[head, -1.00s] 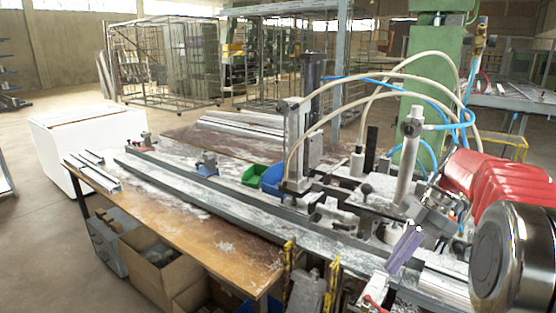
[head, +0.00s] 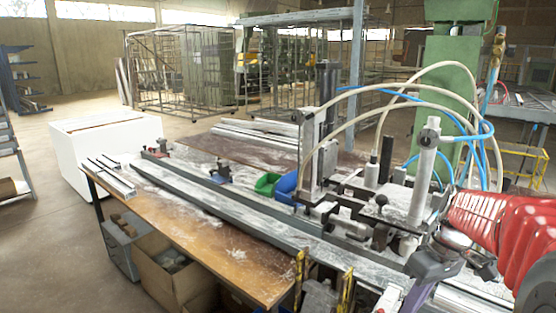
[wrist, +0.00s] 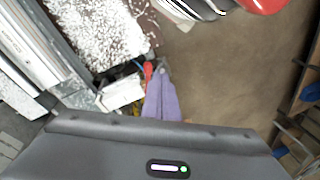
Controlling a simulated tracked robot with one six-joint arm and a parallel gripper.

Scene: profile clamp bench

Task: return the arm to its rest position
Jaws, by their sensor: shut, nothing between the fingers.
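My gripper (head: 418,290) is at the lower right of the head view, with purple fingers pointing down and to the left. It is over or beside the front right part of the clamp bench (head: 215,255); I cannot tell its exact height. In the wrist view, the purple fingers of my gripper (wrist: 161,98) are together with nothing between them. My red-sleeved arm comes in from the right edge of the head view.
The clamp fixture (head: 312,165), hoses and a green column (head: 448,110) stand close behind my gripper. Long metal profiles (head: 225,205) lie along the bench. Cardboard boxes (head: 172,285) sit below it. Open floor (wrist: 220,75) shows in the wrist view.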

